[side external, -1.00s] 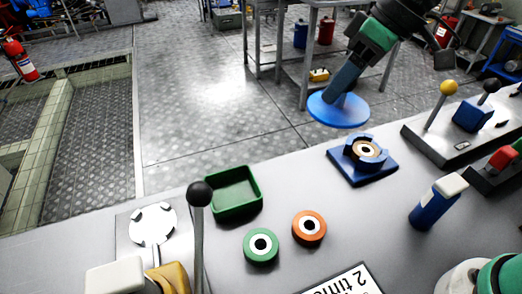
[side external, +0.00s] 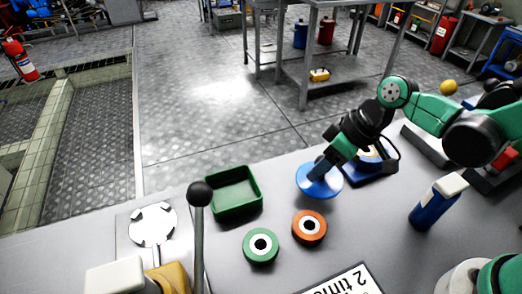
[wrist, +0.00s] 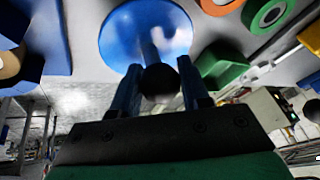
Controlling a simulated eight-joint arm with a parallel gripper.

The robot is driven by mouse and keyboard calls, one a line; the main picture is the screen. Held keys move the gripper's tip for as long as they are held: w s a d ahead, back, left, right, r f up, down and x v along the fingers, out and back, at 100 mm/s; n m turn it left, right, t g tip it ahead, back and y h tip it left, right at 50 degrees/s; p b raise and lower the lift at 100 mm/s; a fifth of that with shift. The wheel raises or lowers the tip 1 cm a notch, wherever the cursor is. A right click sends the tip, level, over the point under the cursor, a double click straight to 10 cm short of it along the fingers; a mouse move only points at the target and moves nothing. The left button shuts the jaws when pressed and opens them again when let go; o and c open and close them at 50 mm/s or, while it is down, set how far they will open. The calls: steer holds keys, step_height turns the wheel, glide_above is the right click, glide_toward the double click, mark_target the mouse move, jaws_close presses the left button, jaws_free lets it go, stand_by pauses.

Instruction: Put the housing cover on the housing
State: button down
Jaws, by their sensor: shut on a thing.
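The housing cover (side external: 319,181) is a blue round disc with a stem and a dark ball knob. My gripper (side external: 322,166) is shut on its stem and holds it tilted over the bench. In the wrist view my gripper's fingers (wrist: 160,80) stand on either side of the stem, below the blue disc (wrist: 135,35). The housing (side external: 372,180) is a blue square base with a ring-shaped part inside, just right of the cover. My arm hides much of it. Its blue edge also shows in the wrist view (wrist: 55,45) at the upper left. Cover and housing look apart.
An orange ring (side external: 309,228) and a green ring (side external: 261,247) lie in front. A green tray (side external: 235,193) stands to the left, near a black-knobbed lever (side external: 200,194). A blue, white-topped block (side external: 438,204) stands to the right. The bench between is clear.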

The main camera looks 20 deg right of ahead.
steer(key=shift+f, duration=1.25)
steer(key=shift+f, duration=0.2)
steer(key=shift+c, duration=2.1)
jaws_free()
steer(key=shift+r, duration=0.15)
steer(key=v, duration=1.2)
steer(key=shift+d, duration=0.2)
steer(key=shift+o, duration=0.2)
steer(key=d+m+t+h, duration=0.1)
steer(key=d+m, duration=0.1)
steer(key=d+m+t+h, duration=0.2)
steer(key=d+m+t, duration=0.1)
steer(key=shift+s+d+r+m+h, duration=0.15)
steer(key=shift+s+d+m+h, duration=0.15)
steer(key=shift+s, duration=0.1)
steer(key=shift+o, duration=0.2)
steer(key=shift+d+r+m+t+h, duration=0.1)
steer(key=shift+d+m+t+h, duration=0.2)
steer(key=shift+d+m, duration=0.1)
